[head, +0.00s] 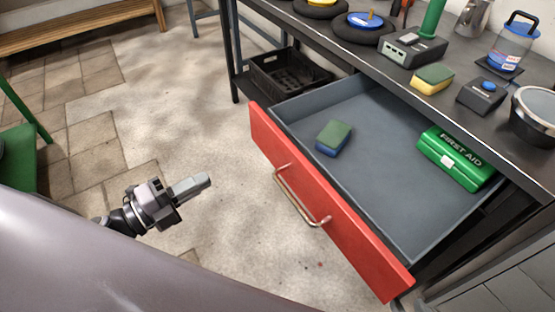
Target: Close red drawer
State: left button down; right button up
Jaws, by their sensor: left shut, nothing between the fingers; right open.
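The red drawer (330,215) is pulled far out from under the dark workbench. Its red front has a metal bar handle (297,197) facing me. Inside the drawer lie a green and blue sponge (334,138) toward the left and a green first aid box (457,157) toward the right. My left gripper (205,181) is shut and empty. It is to the left of the drawer front, apart from the handle, and points right toward it. My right gripper is not in view.
The workbench top (395,75) holds a yellow and green sponge (432,80), several devices and a blue-lidded jar (511,45). A black crate (288,75) sits below it. A wooden bench (75,24) stands at the back left. The floor before the drawer is clear.

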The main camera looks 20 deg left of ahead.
pick_arm(q)
jog(key=m+g+h, duration=0.1)
jog(key=m, duration=0.1)
send_near(273, 150)
jog(key=x, duration=0.6)
jog(key=shift+w+d+f, duration=0.2)
jog(key=shift+w, duration=0.15)
pick_arm(e)
jog(key=shift+w+d+f, duration=0.1)
jog(key=shift+w+f, duration=0.05)
jog(key=shift+f, duration=0.2)
pick_arm(q)
jog(key=shift+w+d, duration=0.1)
